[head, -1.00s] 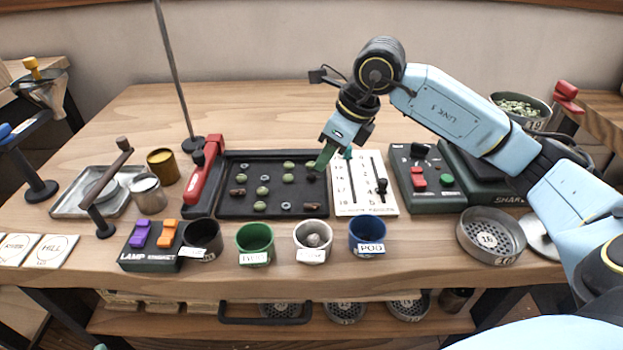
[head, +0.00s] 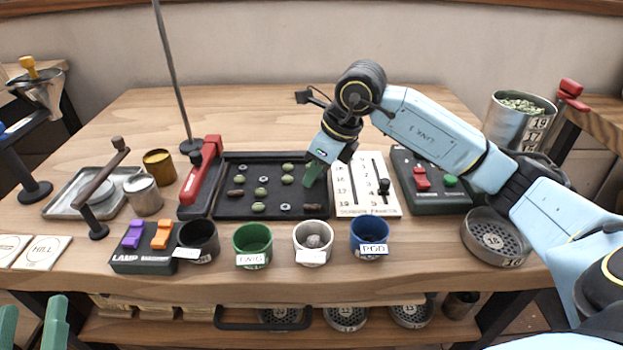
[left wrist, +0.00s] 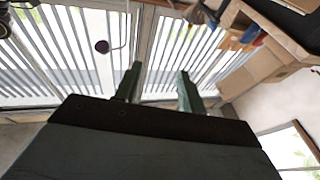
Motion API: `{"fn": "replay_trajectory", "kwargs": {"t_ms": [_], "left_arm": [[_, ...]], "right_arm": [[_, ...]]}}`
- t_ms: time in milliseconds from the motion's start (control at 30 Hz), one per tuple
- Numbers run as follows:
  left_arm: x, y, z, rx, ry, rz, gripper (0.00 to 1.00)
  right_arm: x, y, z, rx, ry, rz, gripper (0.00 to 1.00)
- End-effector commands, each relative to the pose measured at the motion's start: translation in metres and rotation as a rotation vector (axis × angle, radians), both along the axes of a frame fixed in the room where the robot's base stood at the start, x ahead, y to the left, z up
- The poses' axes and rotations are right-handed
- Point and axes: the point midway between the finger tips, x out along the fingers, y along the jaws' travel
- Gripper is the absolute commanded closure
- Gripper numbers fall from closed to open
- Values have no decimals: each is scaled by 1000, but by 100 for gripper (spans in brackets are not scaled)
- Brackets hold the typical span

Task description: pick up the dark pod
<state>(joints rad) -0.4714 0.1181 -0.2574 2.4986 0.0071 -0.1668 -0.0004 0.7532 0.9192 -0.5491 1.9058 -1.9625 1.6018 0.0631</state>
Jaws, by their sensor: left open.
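The black tray (head: 225,208) holds green beans, pale rings and dark brown pods. One dark pod (head: 236,194) lies at the tray's left, and another dark pod (head: 312,207) lies at its front right. My right gripper (head: 311,179) points down over the tray's right side, its green fingers hiding what lies beneath. Whether it is open or touches anything does not show. My left gripper (head: 36,326) is at the bottom left corner, away from the tray. Its two fingers stand apart and empty in the left wrist view (left wrist: 160,88).
Black, green, white and blue cups (head: 368,238) line the front edge; the blue one is labelled POD. A red-handled tool (head: 205,168) borders the tray's left, and a white slider board (head: 352,195) its right. A lamp switch box (head: 145,260) stands front left.

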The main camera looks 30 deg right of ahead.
Motion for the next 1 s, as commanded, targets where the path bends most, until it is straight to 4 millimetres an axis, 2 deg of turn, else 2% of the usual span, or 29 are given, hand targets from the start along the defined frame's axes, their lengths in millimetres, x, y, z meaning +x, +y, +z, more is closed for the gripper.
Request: {"fn": "replay_trajectory", "kwargs": {"t_ms": [33, 233, 867, 1000], "left_arm": [[0, 0, 0, 0, 0, 0, 60], [0, 0, 0, 0, 1, 0, 60], [1, 0, -1, 5, 14, 1, 60], [3, 2, -15, 29, 94, 6, 60]], "right_arm": [[0, 0, 0, 0, 0, 0, 73], [0, 0, 0, 0, 0, 0, 99], [0, 0, 3, -1, -1, 0, 100], [0, 0, 10, -1, -1, 0, 100]]}}
